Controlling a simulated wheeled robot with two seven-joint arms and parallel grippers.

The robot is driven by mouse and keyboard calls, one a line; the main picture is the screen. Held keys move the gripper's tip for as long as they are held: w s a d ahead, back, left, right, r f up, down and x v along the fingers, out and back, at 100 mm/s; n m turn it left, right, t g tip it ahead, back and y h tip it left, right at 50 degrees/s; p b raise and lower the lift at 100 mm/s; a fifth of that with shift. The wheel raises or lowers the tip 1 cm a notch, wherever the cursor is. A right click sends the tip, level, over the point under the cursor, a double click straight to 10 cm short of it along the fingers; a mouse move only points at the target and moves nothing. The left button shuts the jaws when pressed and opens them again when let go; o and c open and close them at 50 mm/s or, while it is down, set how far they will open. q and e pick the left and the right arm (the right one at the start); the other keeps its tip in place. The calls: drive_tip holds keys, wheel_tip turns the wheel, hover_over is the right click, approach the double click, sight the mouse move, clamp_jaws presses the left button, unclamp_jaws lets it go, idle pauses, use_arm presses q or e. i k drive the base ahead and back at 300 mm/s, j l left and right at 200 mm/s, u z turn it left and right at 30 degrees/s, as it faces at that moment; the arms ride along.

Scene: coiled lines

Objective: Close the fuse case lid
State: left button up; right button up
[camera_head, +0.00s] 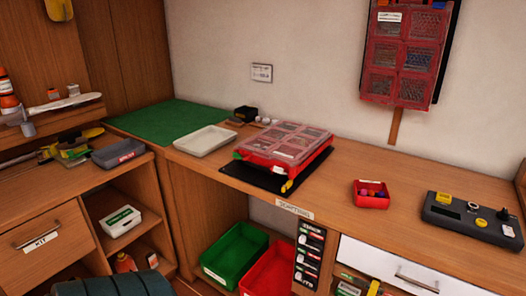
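The fuse case (270,165) is most likely the red case on the workbench, on a black mat. It has a clear lid (290,141) with red dividers, lying over the base and looking slightly raised at the right. I cannot tell whether it is fully shut. A yellow latch (287,186) shows at its front corner and a green one (237,155) at its left corner. Neither of my grippers is in view.
A grey tray (206,139) stands left of the case. A small red bin (371,194) and a dark device (470,218) stand to its right. A red compartment case (405,50) hangs on the wall. The bench between case and red bin is clear.

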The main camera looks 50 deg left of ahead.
sight(286, 135)
drive_tip(key=u, duration=1.8)
drive_tip(key=i+l, duration=0.15)
drive_tip(key=i, duration=0.25)
drive_tip(key=i+l, duration=0.15)
drive_tip(key=i, duration=0.25)
